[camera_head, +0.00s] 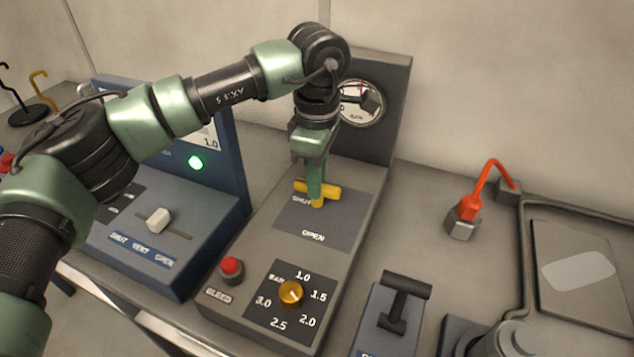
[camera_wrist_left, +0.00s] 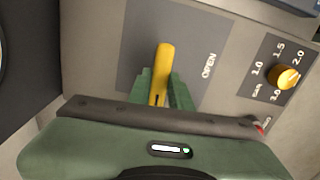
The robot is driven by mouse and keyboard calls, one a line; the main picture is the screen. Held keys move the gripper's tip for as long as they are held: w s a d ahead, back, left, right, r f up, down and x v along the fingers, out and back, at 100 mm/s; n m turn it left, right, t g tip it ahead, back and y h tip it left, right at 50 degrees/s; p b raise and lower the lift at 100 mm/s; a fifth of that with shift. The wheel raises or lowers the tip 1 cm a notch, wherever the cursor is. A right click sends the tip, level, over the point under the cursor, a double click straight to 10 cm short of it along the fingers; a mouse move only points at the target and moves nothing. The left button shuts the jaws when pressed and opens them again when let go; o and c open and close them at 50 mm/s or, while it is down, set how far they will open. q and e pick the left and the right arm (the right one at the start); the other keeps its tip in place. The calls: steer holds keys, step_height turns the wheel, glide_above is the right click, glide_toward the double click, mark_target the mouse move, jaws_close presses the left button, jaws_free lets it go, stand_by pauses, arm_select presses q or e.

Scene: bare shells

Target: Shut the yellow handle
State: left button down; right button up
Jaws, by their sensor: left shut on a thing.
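The yellow handle (camera_head: 327,191) sits on a dark plate (camera_head: 312,236) marked SHUT and OPEN, on the grey panel. In the head view it lies roughly crosswise, close to the SHUT label. My left gripper (camera_head: 317,197) comes down over it from above and is shut on it, hiding part of it. In the left wrist view the yellow handle (camera_wrist_left: 163,68) stands between the green fingers of my left gripper (camera_wrist_left: 162,92), with its end sticking out past them. My right gripper is in neither view.
A gauge (camera_head: 361,103) stands behind the handle, partly hidden by my arm. Nearer on the panel are a red BLEED button (camera_head: 231,267) and a yellow dial (camera_head: 291,292). A blue unit with a white slider (camera_head: 158,219) is left; a black lever (camera_head: 404,292) is front right.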

arm_select(q)
steer(key=shift+r+m, duration=0.1)
steer(key=shift+m, duration=0.5)
steer(key=c, duration=1.3)
jaws_free()
step_height(320, 180, up, 8)
steer(key=shift+f+b, duration=0.1)
steer(key=shift+b, duration=0.45)
steer(key=shift+f, duration=0.1)
